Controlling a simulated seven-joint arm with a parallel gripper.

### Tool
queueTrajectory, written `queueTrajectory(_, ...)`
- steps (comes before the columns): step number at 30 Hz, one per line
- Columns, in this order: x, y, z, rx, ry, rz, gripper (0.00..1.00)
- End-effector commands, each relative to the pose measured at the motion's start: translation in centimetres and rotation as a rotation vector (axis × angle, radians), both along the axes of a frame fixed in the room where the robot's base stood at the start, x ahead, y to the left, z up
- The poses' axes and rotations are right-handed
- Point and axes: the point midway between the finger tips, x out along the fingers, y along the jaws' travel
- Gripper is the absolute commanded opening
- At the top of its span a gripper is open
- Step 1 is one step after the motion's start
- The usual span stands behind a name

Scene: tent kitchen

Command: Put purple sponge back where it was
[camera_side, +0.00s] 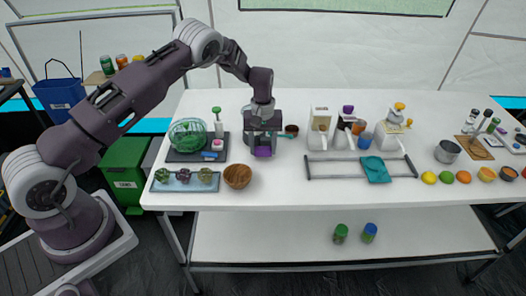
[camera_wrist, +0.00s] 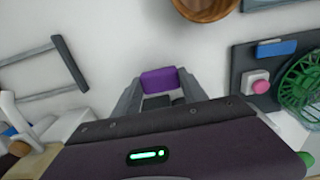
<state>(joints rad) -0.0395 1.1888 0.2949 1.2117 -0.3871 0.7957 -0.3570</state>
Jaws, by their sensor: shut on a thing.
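The purple sponge (camera_side: 263,152) is at the lower end of my gripper (camera_side: 263,143), above or on the white table; I cannot tell whether it touches the top. In the wrist view the sponge (camera_wrist: 159,79) sits between the two grey fingers of my gripper (camera_wrist: 158,92), which are shut on it. The dark drying mat (camera_side: 172,156) lies to the left of my gripper. It carries a blue sponge (camera_side: 209,155), a pink-topped item (camera_side: 217,144), a green wire basket (camera_side: 188,133) and a green-topped brush (camera_side: 217,120).
A wooden bowl (camera_side: 237,176) stands close in front and left of the gripper. A tray (camera_side: 160,186) with small plants lies further left. A rail (camera_side: 340,178) with a teal cloth (camera_side: 376,170) is to the right. Tabletop between bowl and rail is clear.

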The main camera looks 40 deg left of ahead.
Motion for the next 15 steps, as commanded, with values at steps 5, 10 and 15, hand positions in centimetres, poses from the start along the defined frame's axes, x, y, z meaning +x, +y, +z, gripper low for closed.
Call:
queueTrajectory(5, 0.02, 0.01, -1.66, 0.000, -0.001, -0.001, 0.06)
queueTrajectory(10, 0.01, -0.01, -1.71, 0.000, 0.000, -0.002, 0.06)
queueTrajectory(15, 0.01, -0.01, -1.89, 0.001, -0.001, -0.002, 0.67)
